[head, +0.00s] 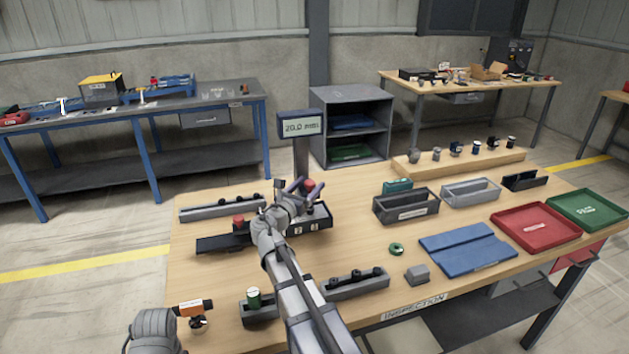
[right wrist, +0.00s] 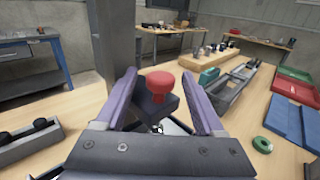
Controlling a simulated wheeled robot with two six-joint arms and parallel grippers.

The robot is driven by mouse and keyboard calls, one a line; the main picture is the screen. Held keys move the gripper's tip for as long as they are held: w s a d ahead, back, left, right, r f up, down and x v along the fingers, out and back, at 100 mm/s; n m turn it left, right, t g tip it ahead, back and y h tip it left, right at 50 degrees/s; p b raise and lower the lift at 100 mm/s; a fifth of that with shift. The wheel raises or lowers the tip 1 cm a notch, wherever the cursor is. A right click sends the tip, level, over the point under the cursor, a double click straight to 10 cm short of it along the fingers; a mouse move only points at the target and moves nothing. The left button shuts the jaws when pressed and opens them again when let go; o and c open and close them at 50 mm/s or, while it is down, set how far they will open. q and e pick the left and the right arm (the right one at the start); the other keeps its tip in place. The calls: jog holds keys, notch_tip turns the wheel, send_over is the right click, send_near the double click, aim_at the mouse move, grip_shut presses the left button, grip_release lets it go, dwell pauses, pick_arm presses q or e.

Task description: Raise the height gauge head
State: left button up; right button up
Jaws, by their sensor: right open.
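The height gauge has a dark column (head: 301,158) with a display (head: 301,125) that reads about 20.0 mm. Its head (right wrist: 157,108) is a dark block topped by a red knob (right wrist: 160,83), which also shows in the head view (head: 310,186). My right gripper (right wrist: 160,76) is open, with one purple finger on each side of the knob and head. Gaps show between the fingers and the knob, so it is not gripped. The gauge's lower part is mostly hidden by my right wrist.
A second red knob (head: 239,222) stands on a dark fixture left of my wrist. Grey racks (head: 355,284), a green ring (head: 397,249), a blue mat (head: 467,248), a red tray (head: 537,227) and a green tray (head: 588,209) lie on the bench. The front middle is partly clear.

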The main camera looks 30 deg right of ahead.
jog(key=shift+x, duration=1.95)
jog(key=shift+c, duration=0.2)
grip_shut()
